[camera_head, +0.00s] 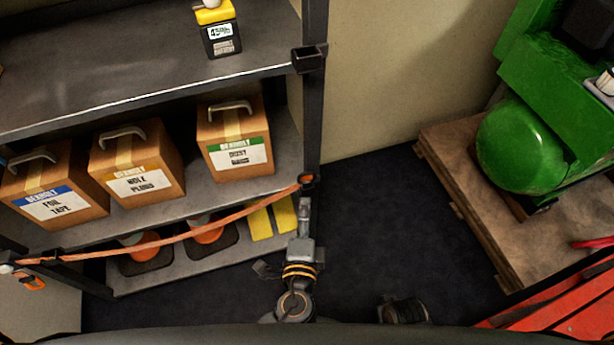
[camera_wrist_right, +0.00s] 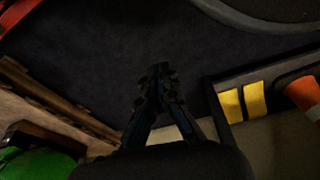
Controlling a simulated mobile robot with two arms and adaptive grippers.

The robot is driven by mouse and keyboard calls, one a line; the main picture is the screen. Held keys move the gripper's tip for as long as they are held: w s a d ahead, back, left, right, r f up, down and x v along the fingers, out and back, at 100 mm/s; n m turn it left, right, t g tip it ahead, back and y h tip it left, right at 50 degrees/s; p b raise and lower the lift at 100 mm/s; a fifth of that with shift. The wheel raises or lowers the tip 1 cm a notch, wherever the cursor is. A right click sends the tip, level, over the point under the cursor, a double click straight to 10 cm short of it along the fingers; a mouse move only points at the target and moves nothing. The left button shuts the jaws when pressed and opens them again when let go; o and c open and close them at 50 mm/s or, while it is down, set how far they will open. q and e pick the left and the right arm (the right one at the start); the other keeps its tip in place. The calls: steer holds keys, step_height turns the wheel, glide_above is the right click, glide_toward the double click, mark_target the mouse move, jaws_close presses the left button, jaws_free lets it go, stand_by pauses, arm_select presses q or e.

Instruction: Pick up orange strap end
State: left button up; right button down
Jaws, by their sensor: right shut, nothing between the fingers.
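The orange strap (camera_head: 190,237) stretches across the front of the shelf unit, sagging slightly. Its right end (camera_head: 307,179) is at the right shelf post. Its left end (camera_head: 33,283) hangs as an orange piece by the left post. My right gripper (camera_wrist_right: 160,72) is shut and empty above the dark floor in the right wrist view; no strap shows there.
Labelled boxes (camera_head: 137,162) stand on the middle shelf, with cones (camera_head: 209,229) and yellow items (camera_head: 272,222) below. A yellow-topped device (camera_head: 220,30) is on the top shelf. A green machine (camera_head: 525,147) on a wooden pallet (camera_head: 462,200) and a red object (camera_head: 560,305) are right.

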arm_select(q)
glide_toward(307, 181)
step_height(307, 181, up, 3)
steer(key=w, duration=0.3)
steer(key=x, duration=0.5)
steer(key=shift+w+d+f, duration=0.1)
steer(key=shift+w+f, duration=0.2)
jaws_close()
